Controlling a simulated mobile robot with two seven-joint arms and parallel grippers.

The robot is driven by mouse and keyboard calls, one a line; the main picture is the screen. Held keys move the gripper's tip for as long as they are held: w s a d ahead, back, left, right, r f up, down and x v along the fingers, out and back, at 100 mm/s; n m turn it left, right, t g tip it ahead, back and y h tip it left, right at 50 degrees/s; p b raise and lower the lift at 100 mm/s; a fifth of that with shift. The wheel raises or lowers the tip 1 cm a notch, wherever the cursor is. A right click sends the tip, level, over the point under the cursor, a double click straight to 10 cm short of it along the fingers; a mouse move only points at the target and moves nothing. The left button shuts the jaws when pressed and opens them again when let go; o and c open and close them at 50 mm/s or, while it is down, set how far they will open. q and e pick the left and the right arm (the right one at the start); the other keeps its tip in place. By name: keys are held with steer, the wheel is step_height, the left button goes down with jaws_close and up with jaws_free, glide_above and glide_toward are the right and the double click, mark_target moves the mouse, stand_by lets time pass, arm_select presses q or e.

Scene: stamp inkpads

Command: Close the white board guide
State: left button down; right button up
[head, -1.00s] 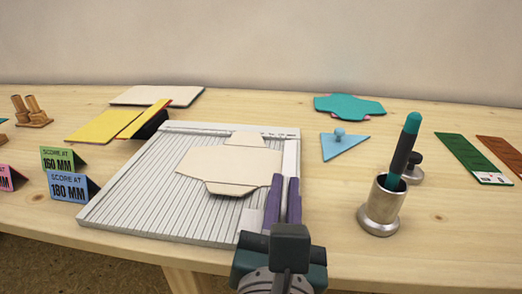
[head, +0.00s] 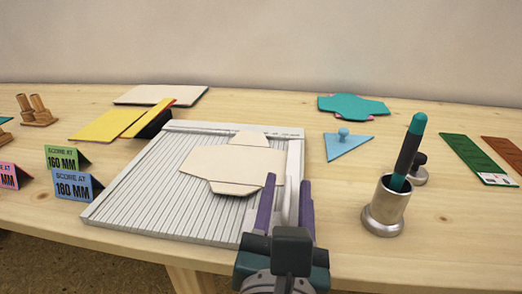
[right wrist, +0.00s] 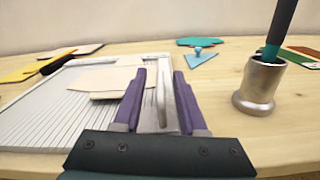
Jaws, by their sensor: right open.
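The grey-white grooved scoring board (head: 150,190) lies on the table with a cream card blank (head: 235,162) on it. The white board guide (head: 294,165) is a narrow strip along the board's right side. My right gripper (head: 287,188) is open at the board's front right corner, its purple fingers on either side of the guide's near part. In the right wrist view, a pale narrow bar (right wrist: 161,100) shows between the spread fingers (right wrist: 158,75). Whether either finger touches it, I cannot tell. My left gripper is not in view.
A metal cup (head: 386,208) with a teal-and-black tool (head: 409,150) stands right of my gripper. A blue triangle (head: 346,146) lies behind it. Score signs (head: 75,186) stand left of the board. Bare table lies between board and cup.

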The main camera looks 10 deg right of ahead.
steer(key=v, duration=0.9)
steer(key=shift+s+p, duration=0.4)
steer(key=shift+r, duration=0.15)
